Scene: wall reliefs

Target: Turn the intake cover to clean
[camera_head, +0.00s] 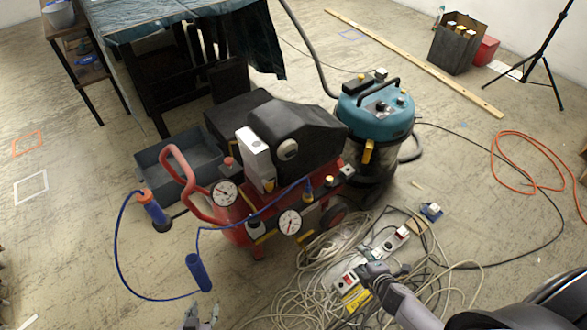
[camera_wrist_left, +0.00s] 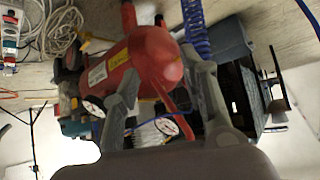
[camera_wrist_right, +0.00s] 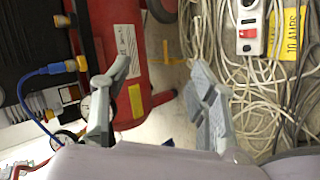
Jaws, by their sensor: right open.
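A red air compressor (camera_head: 240,232) with a black motor cover stands in the middle of the head view. A round grey cap (camera_head: 288,149) on the black cover may be the intake cover; its markings are too small to read. My left gripper (camera_head: 202,318) is at the bottom edge, in front of the compressor, open and empty. In the left wrist view the red tank (camera_wrist_left: 150,62) shows between and beyond its fingers. My right gripper (camera_head: 383,274) is over the cables, right of the compressor, open and empty. The right wrist view shows the red tank (camera_wrist_right: 127,45) beside its fingers.
A blue vacuum (camera_head: 374,112) stands right behind the compressor. A grey tray (camera_head: 180,165) lies to its left. Tangled cables (camera_head: 300,290) and power strips (camera_head: 392,242) cover the floor at front right. A blue coiled hose (camera_head: 120,245) loops at the left.

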